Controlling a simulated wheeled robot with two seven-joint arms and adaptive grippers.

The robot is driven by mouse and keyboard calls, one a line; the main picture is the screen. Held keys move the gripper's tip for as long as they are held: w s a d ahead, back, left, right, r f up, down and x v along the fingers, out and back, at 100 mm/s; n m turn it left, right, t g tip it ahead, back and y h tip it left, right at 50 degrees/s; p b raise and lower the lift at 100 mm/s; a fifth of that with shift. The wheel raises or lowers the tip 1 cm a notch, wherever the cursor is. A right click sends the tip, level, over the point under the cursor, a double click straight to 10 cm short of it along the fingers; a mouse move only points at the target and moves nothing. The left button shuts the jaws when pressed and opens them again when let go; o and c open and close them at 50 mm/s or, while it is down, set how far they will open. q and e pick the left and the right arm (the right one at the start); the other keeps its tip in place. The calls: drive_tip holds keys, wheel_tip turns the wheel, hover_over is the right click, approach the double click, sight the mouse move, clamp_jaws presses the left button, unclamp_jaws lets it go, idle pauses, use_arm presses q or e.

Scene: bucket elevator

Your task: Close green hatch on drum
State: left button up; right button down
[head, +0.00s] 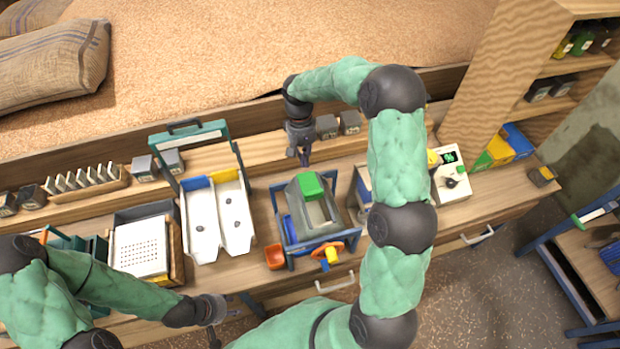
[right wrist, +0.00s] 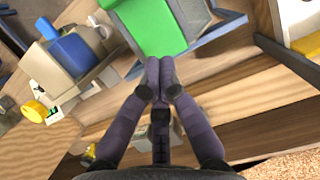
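The grey drum (head: 322,213) sits in a blue frame on the bench. Its green hatch (head: 310,185) is at the drum's upper, far side; I cannot tell how far it stands open. My right gripper (head: 304,158) points down just behind the hatch. In the right wrist view the green hatch (right wrist: 155,22) fills the top middle. The fingertips (right wrist: 160,72) there are together, with nothing seen between them, just short of the hatch edge; contact is unclear. My left gripper (head: 214,322) is low at the left, away from the drum; its fingers are too small to judge.
A white two-channel tray (head: 218,220) under a green-handled frame stands left. A white control box (head: 452,182) stands right. A wooden ledge with small dark boxes (head: 349,122) runs behind.

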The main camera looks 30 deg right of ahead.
sight(310, 188)
drive_tip(key=x, duration=0.4)
drive_tip(key=shift+s+a+f+p, duration=0.1)
drive_tip(key=shift+s+a+p, duration=0.05)
drive_tip(key=shift+s+p, duration=0.2)
drive_tip(key=s, duration=0.2)
drive_tip(key=shift+s+a, duration=0.25)
drive_tip(key=shift+s, duration=0.05)
drive_tip(key=shift+s+a+p, duration=0.15)
drive_tip(key=shift+s+p, duration=0.15)
drive_tip(key=shift+s, duration=0.05)
drive_tip(key=shift+s, duration=0.15)
drive_tip(key=s+a+b, duration=0.1)
drive_tip(key=s+a, duration=0.1)
drive_tip(key=s, duration=0.6)
drive_tip(key=shift+s, duration=0.4)
drive_tip(key=shift+w, duration=0.1)
